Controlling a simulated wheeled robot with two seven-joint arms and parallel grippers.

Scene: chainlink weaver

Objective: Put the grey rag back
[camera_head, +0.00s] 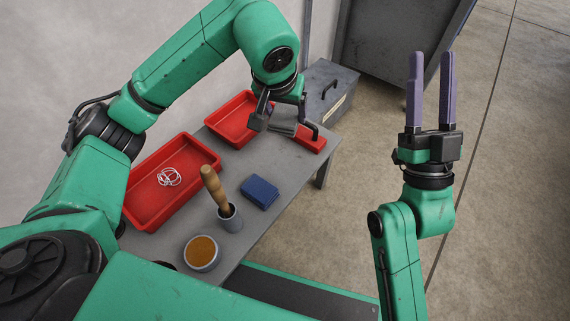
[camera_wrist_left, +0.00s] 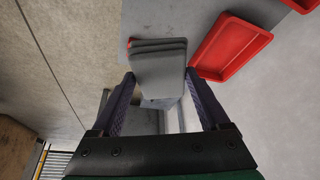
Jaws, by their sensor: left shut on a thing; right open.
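The grey rag (camera_wrist_left: 158,68) is a folded grey stack between the fingertips of my left gripper (camera_wrist_left: 160,76) in the left wrist view. My left gripper is shut on it, over the far end of the grey table (camera_head: 275,228). In the head view the left gripper (camera_head: 287,112) and its wrist hide most of the rag, and only a grey strip (camera_head: 283,127) shows. A flat red pad (camera_head: 310,138) lies at the table's far right corner, close beside the rag. My right gripper (camera_head: 431,92) is open and empty, pointing up, off the table to the right.
A red tray (camera_head: 205,158) holds white looped wire (camera_head: 169,177). A smaller red tray (camera_head: 232,118) stands behind it. A blue folded cloth (camera_head: 259,192), a wooden-handled tool (camera_head: 214,187) in a grey cup (camera_head: 231,219) and an amber-filled bowl (camera_head: 202,253) stand nearer. A grey metal box (camera_head: 331,87) is beyond the table.

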